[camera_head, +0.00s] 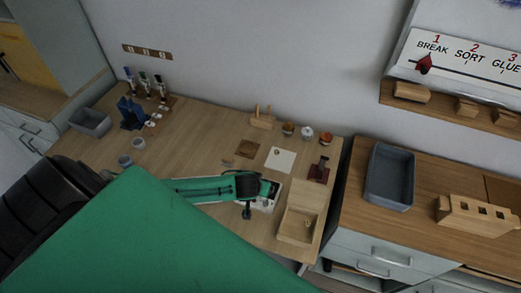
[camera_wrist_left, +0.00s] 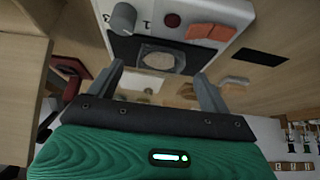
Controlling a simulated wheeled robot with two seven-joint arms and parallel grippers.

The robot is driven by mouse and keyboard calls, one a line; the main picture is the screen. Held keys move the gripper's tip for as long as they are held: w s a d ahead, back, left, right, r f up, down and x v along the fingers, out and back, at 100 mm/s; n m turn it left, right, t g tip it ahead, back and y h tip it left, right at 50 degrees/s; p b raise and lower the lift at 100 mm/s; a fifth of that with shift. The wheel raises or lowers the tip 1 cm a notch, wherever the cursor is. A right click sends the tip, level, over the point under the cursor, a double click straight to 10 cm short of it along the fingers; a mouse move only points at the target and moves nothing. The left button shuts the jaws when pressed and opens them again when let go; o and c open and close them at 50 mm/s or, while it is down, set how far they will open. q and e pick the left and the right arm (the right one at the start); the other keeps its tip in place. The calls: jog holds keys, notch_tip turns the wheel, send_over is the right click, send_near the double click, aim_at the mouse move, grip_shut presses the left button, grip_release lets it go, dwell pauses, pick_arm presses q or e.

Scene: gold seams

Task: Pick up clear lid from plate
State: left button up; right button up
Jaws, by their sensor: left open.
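A white device (camera_wrist_left: 120,40) with a grey knob, a red button and orange switches shows in the left wrist view. In the head view my left gripper (camera_head: 247,209) hangs over the white device (camera_head: 268,190), and the arm hides the lid and much of the device. My right gripper is not in view.
A light wooden box (camera_head: 299,227) stands right of the device. A white sheet (camera_head: 280,159), a brown square (camera_head: 247,149) and a dark red stand (camera_head: 319,170) lie behind it. Small jars (camera_head: 307,133) stand near the wall. A grey bin (camera_head: 390,177) sits on the right counter.

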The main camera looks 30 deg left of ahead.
pick_arm(q)
jog(key=shift+x, duration=0.8)
jog(key=c, duration=1.1)
jog(key=shift+o, duration=0.2)
